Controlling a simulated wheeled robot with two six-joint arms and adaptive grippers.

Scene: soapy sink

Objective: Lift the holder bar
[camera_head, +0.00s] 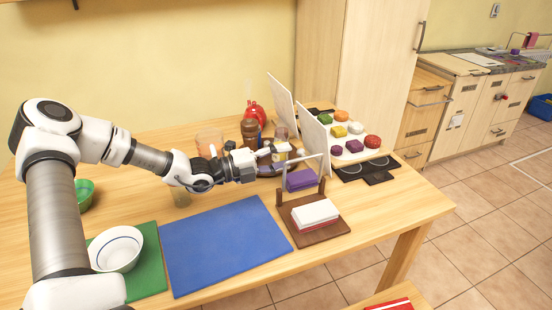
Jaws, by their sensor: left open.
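The holder is a brown wooden base (326,232) with two short posts, standing right of the blue mat. A thin pale holder bar (305,158) shows as an upright arch at its far side. A white-and-red block (315,213) lies on the base, and a purple block (300,180) shows beyond it, framed by the arch. My left gripper (283,152) is open, reaching in from the left, with its fingertips close to the left top of the bar. I cannot tell whether they touch it. My right gripper is out of view.
A blue mat (225,245) lies flat on the wooden table, beside a green board (147,272) with a white bowl (116,248). A tray of coloured pieces (350,143) and a dark hob (368,168) stand at the right.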

